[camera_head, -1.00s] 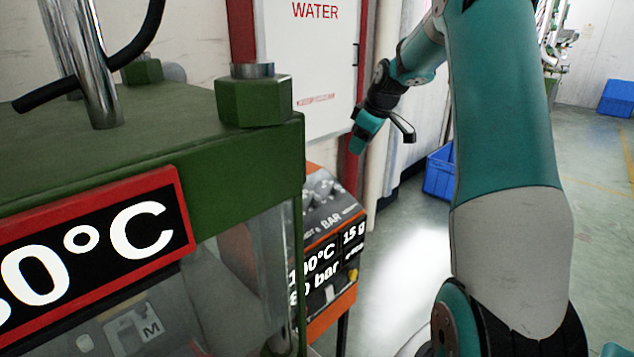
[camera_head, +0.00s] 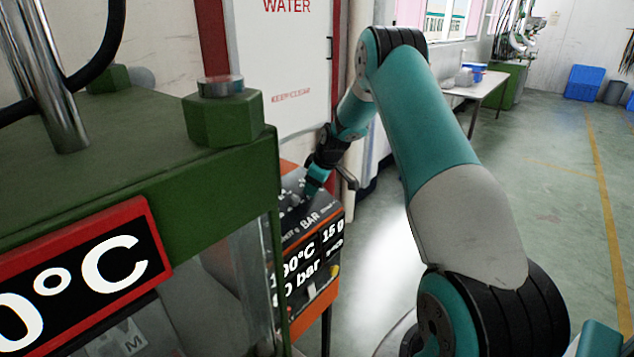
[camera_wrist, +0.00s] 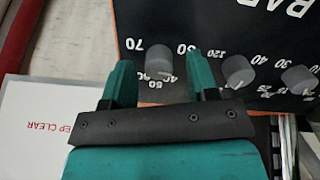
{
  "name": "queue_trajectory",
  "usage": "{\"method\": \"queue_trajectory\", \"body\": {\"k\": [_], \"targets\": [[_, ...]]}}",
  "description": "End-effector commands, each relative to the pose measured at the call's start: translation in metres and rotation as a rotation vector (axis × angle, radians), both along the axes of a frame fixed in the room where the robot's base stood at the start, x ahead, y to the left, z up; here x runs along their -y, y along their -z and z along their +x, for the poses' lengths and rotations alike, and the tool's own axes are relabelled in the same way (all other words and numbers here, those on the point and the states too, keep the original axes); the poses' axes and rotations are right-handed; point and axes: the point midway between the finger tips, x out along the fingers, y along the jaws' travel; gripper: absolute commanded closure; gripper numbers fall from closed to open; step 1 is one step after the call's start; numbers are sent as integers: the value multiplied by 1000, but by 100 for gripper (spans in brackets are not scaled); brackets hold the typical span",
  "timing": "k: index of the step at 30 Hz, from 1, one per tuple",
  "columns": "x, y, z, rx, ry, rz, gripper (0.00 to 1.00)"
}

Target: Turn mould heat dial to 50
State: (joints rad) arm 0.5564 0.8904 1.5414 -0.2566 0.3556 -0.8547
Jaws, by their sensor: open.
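A row of grey round dials sits on the dark sloping panel (camera_wrist: 270,30) of the orange-framed machine. In the wrist view the leftmost dial (camera_wrist: 159,57) has numbers around it, including 70, 50 and 40. A middle dial (camera_wrist: 238,70) and a right dial (camera_wrist: 299,79) stand beside it. My gripper (camera_wrist: 162,70) is open, its teal fingers on either side of the leftmost dial in the picture. I cannot tell whether they touch it. In the head view my gripper (camera_head: 314,187) is at the panel, and my wrist partly hides the dials. No dial's name is readable.
A green press (camera_head: 150,165) with a red-framed temperature display (camera_head: 100,262) fills the left foreground. The machine's lower front (camera_head: 310,265) shows temperature, bar and gram readings. A white WATER cabinet (camera_head: 283,75) stands behind. Open floor (camera_head: 560,220) lies to the right.

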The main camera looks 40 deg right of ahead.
Motion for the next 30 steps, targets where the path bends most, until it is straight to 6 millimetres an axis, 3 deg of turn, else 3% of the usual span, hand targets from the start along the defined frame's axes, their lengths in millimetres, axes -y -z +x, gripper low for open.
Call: {"method": "queue_trajectory", "body": {"k": [11,15,18,19,30], "targets": [[1,6,2,0,2,0,46],[1,5,1,0,2,0,78],[2,5,2,1,3,-1,96],[14,6,1,1,7,-1,96],[5,5,1,-2,73,27,96]]}}
